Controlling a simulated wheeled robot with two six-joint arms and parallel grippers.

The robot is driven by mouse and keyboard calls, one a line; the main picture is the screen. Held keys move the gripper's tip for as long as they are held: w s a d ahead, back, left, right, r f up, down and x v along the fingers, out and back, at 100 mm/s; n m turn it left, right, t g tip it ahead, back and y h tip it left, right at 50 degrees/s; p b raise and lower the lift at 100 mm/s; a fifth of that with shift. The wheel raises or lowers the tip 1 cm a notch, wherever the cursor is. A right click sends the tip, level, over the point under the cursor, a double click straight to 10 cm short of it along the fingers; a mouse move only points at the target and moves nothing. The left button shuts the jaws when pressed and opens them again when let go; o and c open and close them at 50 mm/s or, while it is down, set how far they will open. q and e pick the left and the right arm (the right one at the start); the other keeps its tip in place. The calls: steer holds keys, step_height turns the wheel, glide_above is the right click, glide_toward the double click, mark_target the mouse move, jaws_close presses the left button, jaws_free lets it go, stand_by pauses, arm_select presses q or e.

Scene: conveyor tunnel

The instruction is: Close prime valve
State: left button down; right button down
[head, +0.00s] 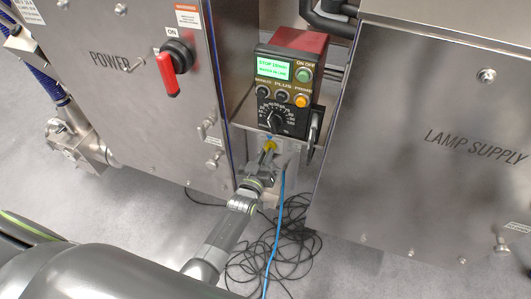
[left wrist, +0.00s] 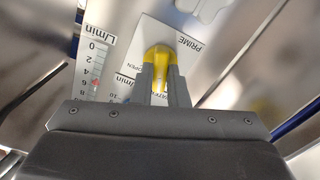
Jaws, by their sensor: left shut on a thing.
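The prime valve has a yellow handle (head: 269,147) below the pump unit in the head view. The fingers hide part of the handle and of the label. My right gripper is not in view.
A flow scale (left wrist: 95,72) marked L/min is beside the valve. Above is the pump unit (head: 288,85) with display, buttons and dial. The steel POWER cabinet (head: 130,80) and LAMP SUPPLY cabinet (head: 430,150) flank the narrow gap.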

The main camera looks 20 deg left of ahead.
arm_select(q)
steer(key=n+p, duration=0.1)
steer(key=n, duration=0.3)
steer(key=shift+n, duration=0.4)
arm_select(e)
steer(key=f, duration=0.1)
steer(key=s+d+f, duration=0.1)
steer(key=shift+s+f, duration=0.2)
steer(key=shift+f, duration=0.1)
arm_select(q)
steer(key=shift+f, duration=0.1)
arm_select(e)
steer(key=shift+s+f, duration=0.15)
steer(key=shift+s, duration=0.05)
arm_select(q)
steer(key=c, duration=1.4)
jaws_free()
steer(key=shift+c, duration=0.2)
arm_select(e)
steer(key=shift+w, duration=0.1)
